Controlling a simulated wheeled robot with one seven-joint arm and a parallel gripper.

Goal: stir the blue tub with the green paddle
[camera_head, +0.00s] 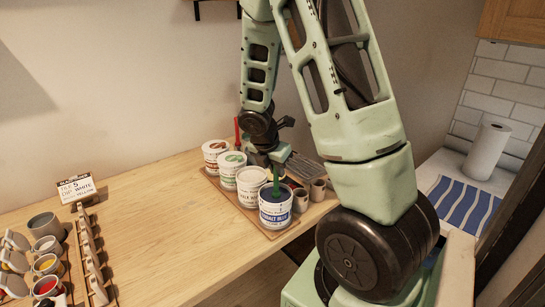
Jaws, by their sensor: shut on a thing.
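The blue tub (276,213) is a white pot with a blue label and dark blue contents, at the front end of a row of tubs. The green paddle (276,178) stands roughly upright, its lower part inside the blue tub and hidden by the contents. My gripper (277,161) is above the tub, shut on the upper part of the green paddle. The fingertips are small and partly hidden by my arm.
The other white tubs (252,179) stand behind the blue tub on a wooden tray (231,193). Small cups (300,200) stand close on its right. The table's middle (160,220) is clear.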

